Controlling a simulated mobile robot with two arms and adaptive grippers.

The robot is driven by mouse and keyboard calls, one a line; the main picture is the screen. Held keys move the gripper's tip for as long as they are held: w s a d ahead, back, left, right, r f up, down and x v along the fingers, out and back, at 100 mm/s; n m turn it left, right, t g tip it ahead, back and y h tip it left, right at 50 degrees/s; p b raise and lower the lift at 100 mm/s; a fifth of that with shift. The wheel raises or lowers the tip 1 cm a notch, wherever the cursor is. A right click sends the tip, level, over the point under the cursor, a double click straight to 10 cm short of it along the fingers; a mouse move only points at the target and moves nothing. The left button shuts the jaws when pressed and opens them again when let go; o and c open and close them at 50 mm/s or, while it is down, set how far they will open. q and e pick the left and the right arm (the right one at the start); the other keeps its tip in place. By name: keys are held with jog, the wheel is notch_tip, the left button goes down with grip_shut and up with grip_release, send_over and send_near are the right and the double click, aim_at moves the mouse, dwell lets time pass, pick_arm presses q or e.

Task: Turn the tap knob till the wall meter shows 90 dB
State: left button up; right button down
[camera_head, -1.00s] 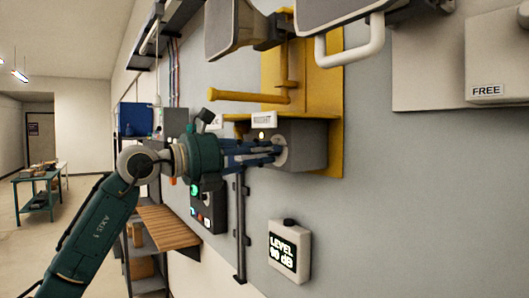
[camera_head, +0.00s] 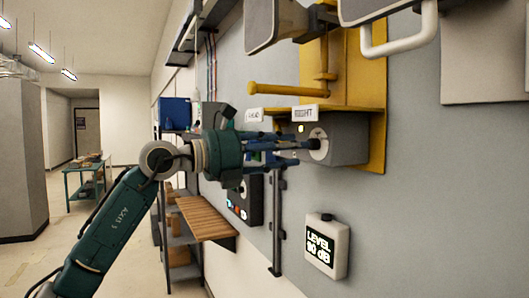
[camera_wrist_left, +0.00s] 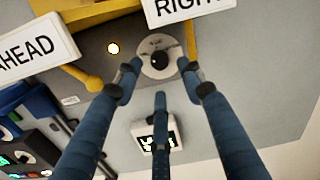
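The tap knob (camera_wrist_left: 158,62) is a pale round disc with a dark centre on the front of a grey box; it also shows in the head view (camera_head: 318,145). My left gripper (camera_head: 308,145) points at it. In the left wrist view its three blue fingers (camera_wrist_left: 162,84) are spread apart around the near side of the disc, with nothing seen between them. Whether a fingertip touches the knob is unclear. The wall meter (camera_head: 327,246) is a pale box with a dark screen reading "LEVEL" and a dB value; its first digit is unclear. My right gripper is out of view.
A yellow bracket with a bar (camera_head: 285,91) stands above the box. Two signs hang there, AHEAD (camera_wrist_left: 35,52) and RIGHT (camera_head: 305,114). A wooden shelf (camera_head: 204,217) and a dark control panel (camera_head: 244,203) are lower left. A grey wall fills the right side.

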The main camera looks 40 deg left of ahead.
pick_arm(q)
jog(key=v, duration=0.7)
jog(key=shift+s, duration=0.45)
jog(key=shift+a+f, duration=0.1)
